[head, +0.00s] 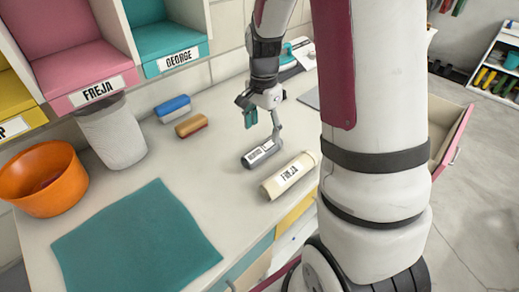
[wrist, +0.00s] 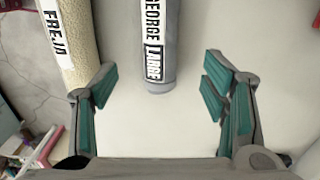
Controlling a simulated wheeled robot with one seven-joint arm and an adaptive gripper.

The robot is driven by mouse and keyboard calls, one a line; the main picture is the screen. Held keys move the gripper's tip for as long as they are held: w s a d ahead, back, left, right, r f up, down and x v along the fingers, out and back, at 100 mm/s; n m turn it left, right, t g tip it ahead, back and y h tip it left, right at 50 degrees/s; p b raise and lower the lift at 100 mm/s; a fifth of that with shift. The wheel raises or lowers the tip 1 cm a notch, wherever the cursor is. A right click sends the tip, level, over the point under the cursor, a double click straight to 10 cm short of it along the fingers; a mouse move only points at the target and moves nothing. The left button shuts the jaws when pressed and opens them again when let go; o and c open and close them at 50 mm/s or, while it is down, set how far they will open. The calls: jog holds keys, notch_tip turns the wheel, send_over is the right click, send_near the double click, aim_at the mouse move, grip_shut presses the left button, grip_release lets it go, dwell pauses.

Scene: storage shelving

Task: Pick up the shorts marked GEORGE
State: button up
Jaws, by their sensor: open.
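A dark grey rolled garment (head: 257,154) lies on the white counter. In the wrist view its label on the grey roll (wrist: 156,82) reads GEORGE LARGE; whether it is shorts cannot be told from the roll. My gripper (head: 263,122) is open and empty above the counter, close to the grey roll. In the wrist view the gripper's teal-padded fingers (wrist: 160,88) are spread wide, with the near end of the roll between them in the picture. I see no contact.
A cream roll marked FREJA (head: 289,176) lies beside the grey one; it shows at left in the wrist view (wrist: 72,45). A teal mat (head: 135,240), orange bowl (head: 44,178), white bin (head: 113,135) and two brushes (head: 190,124) occupy the counter's left. Labelled cubbies hang above.

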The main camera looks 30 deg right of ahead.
aim_at(262, 146)
jog(key=f, duration=0.8)
jog(key=shift+a+f+p, duration=0.1)
jog(key=shift+a+p, duration=0.1)
jog(key=shift+p, duration=0.1)
jog(key=shift+c, duration=0.2)
jog(key=c, duration=1.3)
